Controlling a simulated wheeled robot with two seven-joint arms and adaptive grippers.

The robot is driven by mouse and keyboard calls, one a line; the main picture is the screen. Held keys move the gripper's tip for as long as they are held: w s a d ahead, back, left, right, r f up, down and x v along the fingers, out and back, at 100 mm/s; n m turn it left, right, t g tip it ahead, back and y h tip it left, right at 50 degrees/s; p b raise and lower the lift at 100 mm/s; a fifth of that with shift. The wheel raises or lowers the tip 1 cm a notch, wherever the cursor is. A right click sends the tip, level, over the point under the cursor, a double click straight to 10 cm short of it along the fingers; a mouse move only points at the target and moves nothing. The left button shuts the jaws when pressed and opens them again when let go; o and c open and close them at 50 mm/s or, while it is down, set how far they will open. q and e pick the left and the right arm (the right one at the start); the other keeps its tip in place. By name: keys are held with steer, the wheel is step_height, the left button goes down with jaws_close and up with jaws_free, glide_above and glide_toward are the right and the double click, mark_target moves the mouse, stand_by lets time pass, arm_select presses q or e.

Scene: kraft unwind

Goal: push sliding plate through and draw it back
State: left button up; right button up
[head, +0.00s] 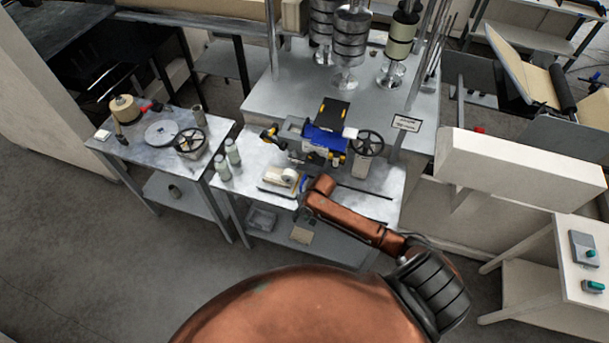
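A small blue and black machine (325,137) with yellow parts stands on the light metal bench (240,195) in the middle. A small pale fixture with a white roll (284,178) sits in front of it, near the bench's front edge. I cannot make out which part is the sliding plate. My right arm, copper coloured, reaches in from the lower right. My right gripper (303,187) is at its end, small and partly hidden by the wrist, just right of the pale fixture. Whether it touches anything, or is open or shut, I cannot tell. My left gripper is out of view.
A handwheel (368,143) stands right of the machine, and two pale bottles (227,160) stand left of it. A side table (118,150) holds a spool, a disc and another handwheel. A white cabinet (515,175) stands right. The floor at lower left is clear.

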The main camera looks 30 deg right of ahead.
mark_target(303, 181)
steer(key=w+d+r+m+p, duration=0.2)
steer(key=w+d+r+m, duration=0.4)
steer(key=w+d+r, duration=0.5)
steer(key=shift+g+h, duration=0.4)
steer(key=shift+w+a+f, duration=0.3)
steer(key=shift+a+f, duration=0.05)
steer(key=shift+f, duration=0.8)
steer(key=shift+w+a+f, duration=0.35)
steer(key=shift+a+f, duration=0.05)
steer(key=shift+f, duration=0.75)
steer(key=shift+w+a+f, duration=0.3)
steer(key=shift+a+f, duration=0.05)
steer(key=shift+f, duration=0.8)
steer(key=shift+c, duration=0.7)
jaws_close()
